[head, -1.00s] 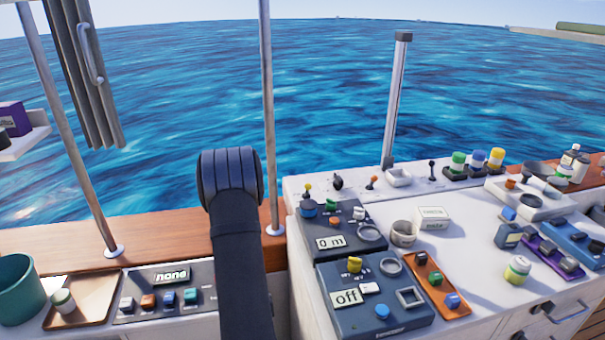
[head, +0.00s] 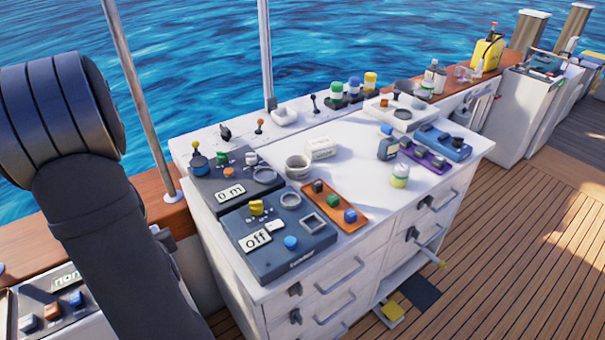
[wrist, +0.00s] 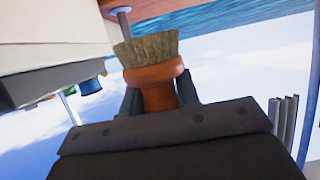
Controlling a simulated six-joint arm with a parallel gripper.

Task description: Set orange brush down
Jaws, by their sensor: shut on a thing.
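The orange brush (wrist: 155,80) shows in the wrist view, with an orange body and a tuft of tan bristles (wrist: 147,47) pointing to the top of the picture. My gripper (wrist: 160,98) is shut on its orange body, with a dark finger on each side. The rest of the brush is hidden behind the gripper's dark housing. In the head view only my dark arm shows at the left; the gripper and brush are out of that view.
A white cabinet (head: 345,283) carries two dark panels, an orange tray (head: 348,221), a grey cup (head: 298,167) and several jars and bottles. Its white top has bare room (head: 355,165) in the middle. A drawer low on its front stands open. Wooden deck (head: 520,260) lies clear at the right.

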